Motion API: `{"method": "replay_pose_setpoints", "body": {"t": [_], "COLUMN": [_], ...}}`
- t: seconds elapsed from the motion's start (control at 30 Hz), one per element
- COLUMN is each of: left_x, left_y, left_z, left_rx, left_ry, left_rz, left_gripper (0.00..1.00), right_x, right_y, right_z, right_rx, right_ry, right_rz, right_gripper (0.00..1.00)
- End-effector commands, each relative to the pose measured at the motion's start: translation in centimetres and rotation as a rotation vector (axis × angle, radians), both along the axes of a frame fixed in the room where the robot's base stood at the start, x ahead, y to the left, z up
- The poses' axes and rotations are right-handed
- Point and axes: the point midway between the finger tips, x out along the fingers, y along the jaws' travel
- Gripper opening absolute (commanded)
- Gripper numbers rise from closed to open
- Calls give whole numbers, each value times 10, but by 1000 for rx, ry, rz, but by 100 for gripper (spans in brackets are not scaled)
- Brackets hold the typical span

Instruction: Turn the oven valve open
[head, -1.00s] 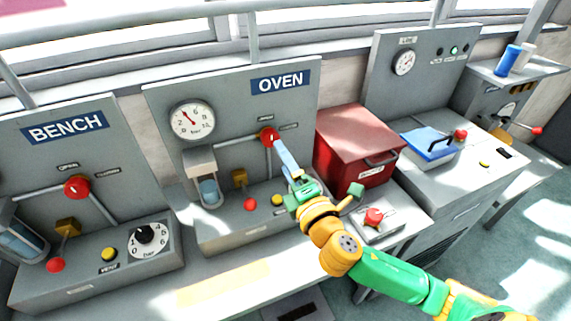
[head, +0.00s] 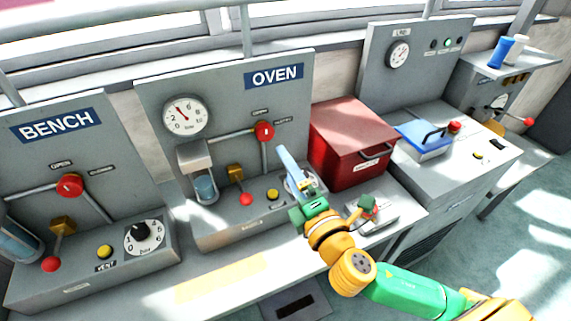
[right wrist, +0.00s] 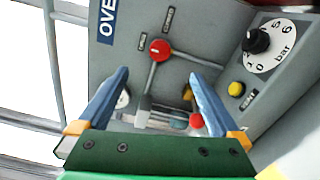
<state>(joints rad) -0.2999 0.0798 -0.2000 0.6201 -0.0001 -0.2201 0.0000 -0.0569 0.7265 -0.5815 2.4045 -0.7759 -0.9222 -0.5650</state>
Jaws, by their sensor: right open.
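The OVEN panel (head: 215,95) carries a round red valve knob (head: 264,131), with one grey pipe running left from it and one down. The knob also shows in the right wrist view (right wrist: 160,49), with a white mark on its face and two small labels by it. My right gripper (head: 289,163) is open and empty, its blue fingers below and right of the knob, apart from it. In the right wrist view the fingers (right wrist: 158,76) stand wide apart, with the knob beyond and between them. My left gripper is out of view.
Under the knob are a brass fitting (head: 235,172) with a red ball lever (head: 246,199) and a yellow button (head: 272,194). A gauge (head: 185,116) is at left. A red lidded box (head: 345,140) stands close on the right. The BENCH panel (head: 70,150) is further left.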

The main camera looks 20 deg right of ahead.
Motion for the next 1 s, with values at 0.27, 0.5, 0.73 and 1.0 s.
{"method": "replay_pose_setpoints", "body": {"t": [0.27,0.5,0.73,1.0], "left_x": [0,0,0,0], "left_y": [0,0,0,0], "left_z": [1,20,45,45], "left_rx": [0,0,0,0], "left_ry": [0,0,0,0], "left_rz": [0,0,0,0], "left_gripper": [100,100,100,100], "right_x": [-2,-33,-63,-70], "right_y": [0,-2,-3,-2], "right_z": [1,15,22,20], "right_rx": [0,0,0,0], "right_ry": [0,7,5,0], "right_rz": [0,-2,-3,0], "right_gripper": [100,100,100,100]}}
